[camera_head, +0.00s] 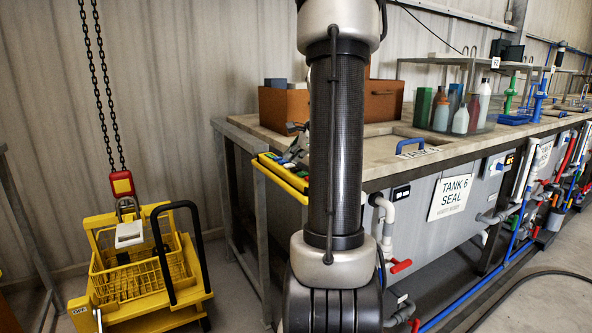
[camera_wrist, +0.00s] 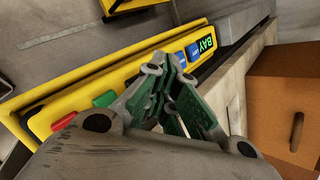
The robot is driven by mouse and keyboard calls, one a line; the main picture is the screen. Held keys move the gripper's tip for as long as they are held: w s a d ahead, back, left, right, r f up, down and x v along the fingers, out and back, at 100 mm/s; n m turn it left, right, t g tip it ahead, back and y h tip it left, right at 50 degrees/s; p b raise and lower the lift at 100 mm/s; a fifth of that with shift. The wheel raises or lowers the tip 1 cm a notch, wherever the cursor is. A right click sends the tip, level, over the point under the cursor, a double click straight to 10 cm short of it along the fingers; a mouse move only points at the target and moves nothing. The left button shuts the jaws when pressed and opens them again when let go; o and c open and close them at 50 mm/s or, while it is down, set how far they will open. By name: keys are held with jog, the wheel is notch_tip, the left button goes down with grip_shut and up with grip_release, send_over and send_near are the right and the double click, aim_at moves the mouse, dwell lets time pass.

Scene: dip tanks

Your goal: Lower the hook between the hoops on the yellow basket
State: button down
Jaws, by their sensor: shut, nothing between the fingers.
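The hook (camera_head: 127,207) hangs under a red and yellow block (camera_head: 122,185) on two dark chains at the left of the head view. The yellow basket (camera_head: 112,284) is below it, on a yellow carrier with a black handle. A pale plate at the hook's lower end overlaps the basket's upper frame, so I cannot tell whether the hook is between the hoops. My gripper (camera_wrist: 172,85) is shut and empty over a yellow control panel (camera_wrist: 36,122) in the wrist view. The panel has red (camera_wrist: 63,121), green (camera_wrist: 104,99) and blue (camera_wrist: 192,51) buttons.
The panel also shows at the bench's left end (camera_head: 284,181) in the head view, partly behind my arm. The tank labelled TANK 6 SEAL (camera_head: 452,197) is at right, with bottles (camera_head: 460,119) above. Pipes and red valve handles (camera_head: 401,266) stick out in front.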

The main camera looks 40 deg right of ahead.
jog(key=shift+r, duration=2.4)
dwell(0.4)
